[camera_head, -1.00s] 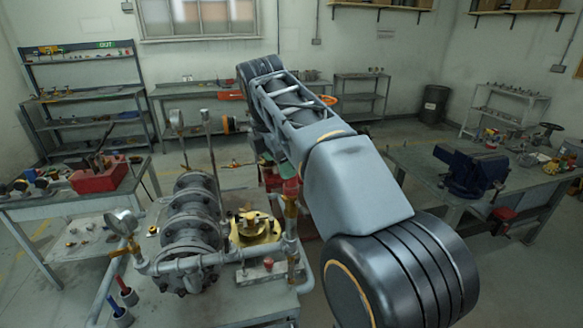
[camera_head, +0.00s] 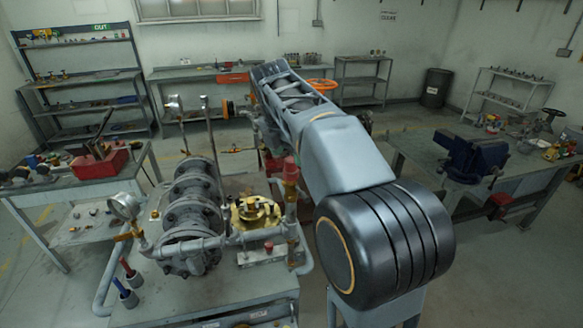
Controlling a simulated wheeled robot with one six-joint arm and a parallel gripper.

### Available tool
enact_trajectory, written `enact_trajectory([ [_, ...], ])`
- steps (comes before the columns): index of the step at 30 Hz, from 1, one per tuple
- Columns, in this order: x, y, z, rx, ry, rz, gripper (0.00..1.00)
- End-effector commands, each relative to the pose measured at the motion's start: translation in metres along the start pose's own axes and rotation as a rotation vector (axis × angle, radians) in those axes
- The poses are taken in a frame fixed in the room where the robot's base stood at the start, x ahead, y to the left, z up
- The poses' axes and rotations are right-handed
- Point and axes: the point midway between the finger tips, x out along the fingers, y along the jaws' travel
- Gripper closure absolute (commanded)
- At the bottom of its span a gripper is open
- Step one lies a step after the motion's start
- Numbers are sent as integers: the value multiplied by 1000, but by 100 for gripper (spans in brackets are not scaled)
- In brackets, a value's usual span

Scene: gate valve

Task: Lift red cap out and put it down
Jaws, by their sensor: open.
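A small red cap (camera_head: 268,246) sits on a low pale block (camera_head: 262,257) on the valve bench, in front of the brass flange (camera_head: 256,213). It looks upright; how deep it sits in the block is too small to tell. A taller red fitting (camera_head: 290,170) tops the vertical pipe just right of the flange. My arm reaches away over the bench's right side, and its own links hide its far end. My gripper cannot be made out, so its distance from the cap does not show.
Grey flanged valve bodies (camera_head: 190,215) and a pressure gauge (camera_head: 124,206) stand left of the flange, with pipes around. A blue vise (camera_head: 474,158) is on the right bench. Bare bench top lies in front.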

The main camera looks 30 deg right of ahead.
Motion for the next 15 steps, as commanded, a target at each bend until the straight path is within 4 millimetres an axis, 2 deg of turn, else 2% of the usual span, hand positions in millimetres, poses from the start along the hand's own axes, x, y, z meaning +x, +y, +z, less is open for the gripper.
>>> enact_trajectory([
  [9,40,3,3,0,1,-3,31],
  [15,49,3,2,0,0,-1,31],
])
